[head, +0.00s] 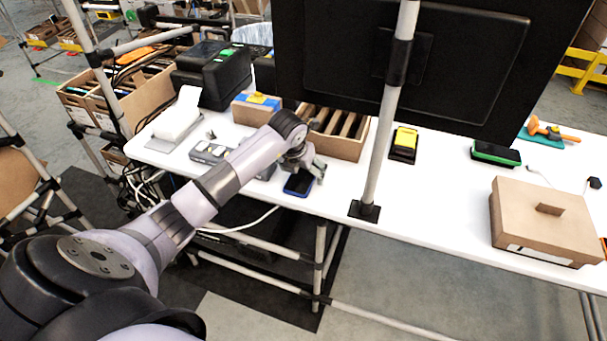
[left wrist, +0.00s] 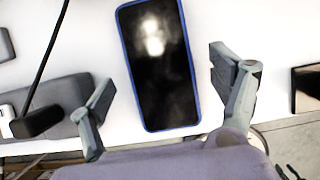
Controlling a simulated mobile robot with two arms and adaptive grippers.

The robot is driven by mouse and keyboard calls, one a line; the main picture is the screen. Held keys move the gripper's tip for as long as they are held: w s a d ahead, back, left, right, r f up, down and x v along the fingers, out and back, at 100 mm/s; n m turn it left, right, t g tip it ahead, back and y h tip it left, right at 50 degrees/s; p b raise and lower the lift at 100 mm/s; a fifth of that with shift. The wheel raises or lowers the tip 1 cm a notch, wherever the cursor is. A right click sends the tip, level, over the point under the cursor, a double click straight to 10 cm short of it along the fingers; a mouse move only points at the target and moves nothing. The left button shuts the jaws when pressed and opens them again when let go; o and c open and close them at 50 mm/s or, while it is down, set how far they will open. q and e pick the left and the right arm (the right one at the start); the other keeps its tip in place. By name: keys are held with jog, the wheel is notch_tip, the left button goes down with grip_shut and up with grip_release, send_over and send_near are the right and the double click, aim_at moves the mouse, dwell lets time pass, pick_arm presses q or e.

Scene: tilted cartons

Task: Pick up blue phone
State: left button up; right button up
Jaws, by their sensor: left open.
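The blue phone (head: 298,185) lies flat on the white table near its front edge in the head view. In the left wrist view the phone (left wrist: 160,65) shows a black glossy screen with a blue rim, and its top end is cut off by the picture edge. My left gripper (head: 306,168) is over the phone in the head view. In the left wrist view my left gripper (left wrist: 160,105) is open, with one finger on each side of the phone and a gap to both its edges. My right gripper is not in view.
A grey device (head: 212,152) sits left of the phone. A wooden divided box (head: 345,145) stands behind it. A metal pole (head: 385,130) and a large black monitor (head: 440,55) rise to the right. A yellow device (head: 404,141) and a cardboard box (head: 543,222) stand farther right.

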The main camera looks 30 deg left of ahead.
pick_arm(q)
jog(key=shift+w+f, duration=0.15)
jog(key=shift+f, duration=0.25)
jog(key=c, duration=1.4)
